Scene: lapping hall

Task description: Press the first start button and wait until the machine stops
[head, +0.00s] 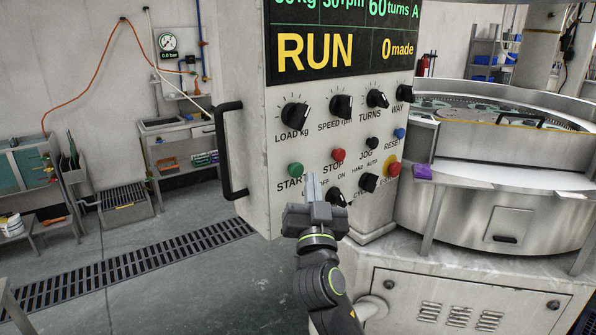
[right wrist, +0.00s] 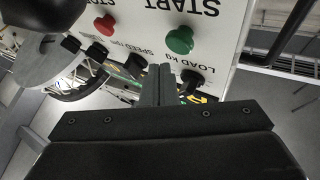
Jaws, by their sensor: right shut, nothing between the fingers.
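The green START button (head: 296,170) is on the pale control panel (head: 250,120), left of the red STOP button (head: 338,155). The display (head: 340,45) above reads RUN in yellow, with 0 made and 60 turns. My right gripper (head: 313,185) is shut and empty, its fingertips just right of and below the green button in the head view. In the right wrist view the panel appears upside down; the green button (right wrist: 180,40) is clear of the fingertips (right wrist: 159,75). The round machine (head: 500,150) stands at the right. My left gripper is not in view.
Black knobs (head: 341,105) sit above the buttons; a yellow-ringed red button (head: 393,170) and blue RESET button (head: 400,133) are to the right. A black handle (head: 226,150) juts from the panel's left side. A purple item (head: 422,172) lies on the machine's ledge.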

